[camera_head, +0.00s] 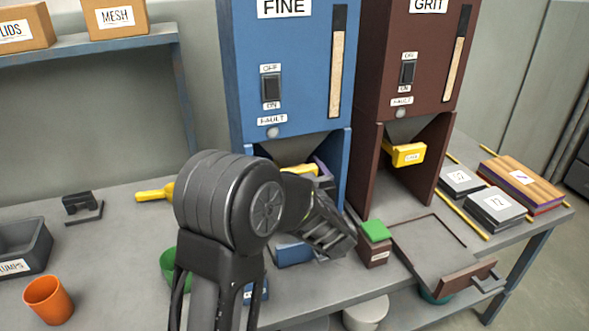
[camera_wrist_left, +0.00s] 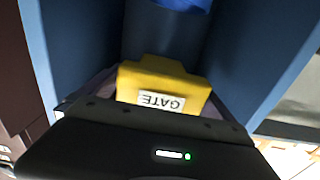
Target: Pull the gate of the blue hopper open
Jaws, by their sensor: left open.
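The blue hopper (camera_head: 285,60) is labelled FINE and stands at the back centre. Its yellow gate (camera_head: 300,170) sits under the funnel, partly hidden behind my left arm. In the left wrist view the gate (camera_wrist_left: 165,83) is close in front, between the blue side walls, its GATE label upside down. My left gripper (camera_wrist_left: 150,130) is open, with its dark body right before the gate. I cannot tell whether the fingers touch the gate. In the head view my left wrist hides most of the hand. My right gripper is not in view.
The brown GRIT hopper (camera_head: 410,70) with its own yellow gate (camera_head: 405,153) stands close on the right. A green-topped block (camera_head: 375,240) and a tray (camera_head: 430,245) lie in front. An orange cup (camera_head: 48,300) and grey bin (camera_head: 22,250) are at left.

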